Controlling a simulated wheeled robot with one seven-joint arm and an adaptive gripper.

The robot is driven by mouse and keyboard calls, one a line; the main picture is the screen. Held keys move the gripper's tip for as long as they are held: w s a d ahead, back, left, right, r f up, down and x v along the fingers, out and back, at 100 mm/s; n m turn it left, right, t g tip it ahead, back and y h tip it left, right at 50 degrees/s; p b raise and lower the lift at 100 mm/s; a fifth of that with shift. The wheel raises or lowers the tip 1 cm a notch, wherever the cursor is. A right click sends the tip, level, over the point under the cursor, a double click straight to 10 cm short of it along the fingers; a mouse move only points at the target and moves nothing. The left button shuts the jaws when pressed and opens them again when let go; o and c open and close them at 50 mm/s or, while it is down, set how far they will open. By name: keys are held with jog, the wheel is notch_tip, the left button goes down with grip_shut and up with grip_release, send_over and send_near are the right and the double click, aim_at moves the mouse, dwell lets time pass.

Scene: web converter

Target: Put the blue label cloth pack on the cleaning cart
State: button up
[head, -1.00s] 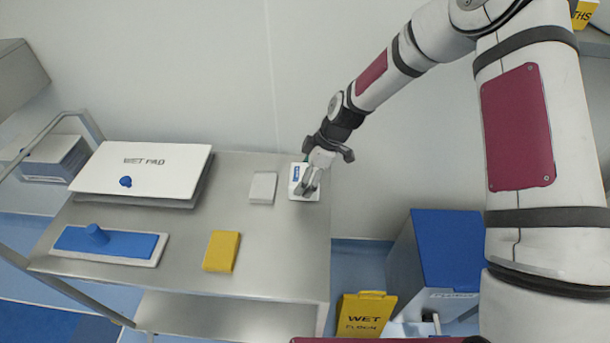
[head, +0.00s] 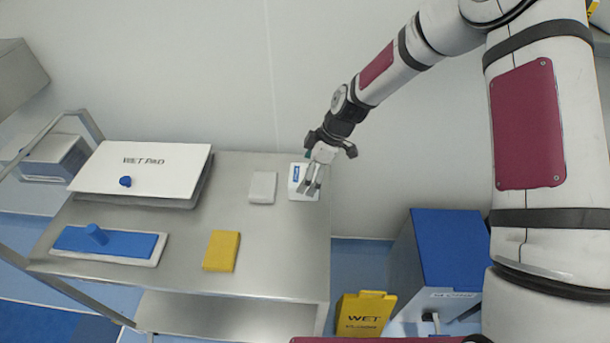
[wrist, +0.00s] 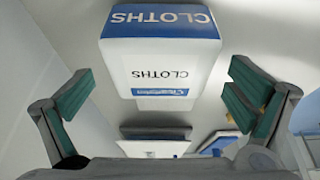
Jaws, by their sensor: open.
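The blue label cloth pack (head: 297,191) is a white pack with a blue label. It lies on the steel top of the cleaning cart (head: 200,258), near the right back edge. In the wrist view the pack (wrist: 160,60) shows the word CLOTHS on its blue band and white face. My gripper (head: 308,190) is over the pack's right side in the head view. In the wrist view its green-padded fingers (wrist: 160,108) are spread wide, with the pack ahead of and between them, clear of both pads.
A small white block (head: 263,187) lies left of the pack. A yellow pad (head: 221,251), a blue mop pad (head: 110,243) and a white WET PAD box (head: 140,168) are also on the cart. A blue-lidded bin (head: 447,250) and a yellow WET floor sign (head: 364,313) stand right of it.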

jog(key=s+d+r+m+h, duration=0.1)
jog(key=s+d+r, duration=0.15)
jog(key=r, duration=0.35)
jog(key=s+d+r+m+t+h, duration=0.1)
jog(key=d+r, duration=0.3)
jog(key=r, duration=0.3)
jog(key=s+d+r+m+h, duration=0.1)
jog(key=s+d+r+m, duration=0.15)
jog(key=r, duration=0.35)
jog(key=s+d+r+m+t, duration=0.1)
jog(key=s+d+r+m, duration=0.2)
jog(key=s, duration=0.5)
jog(key=s+d+r+m+t+h, duration=0.1)
jog(key=s+d+r+m, duration=0.3)
jog(key=s+r+m, duration=0.1)
jog(key=s+d+r+m+t, duration=0.1)
jog(key=s+d+r+m, duration=0.3)
jog(key=s, duration=0.6)
jog(key=shift+s+d+r+m+t+h, duration=0.15)
jog(key=shift+s+r+m+t+h, duration=0.2)
jog(key=shift+r+m, duration=0.3)
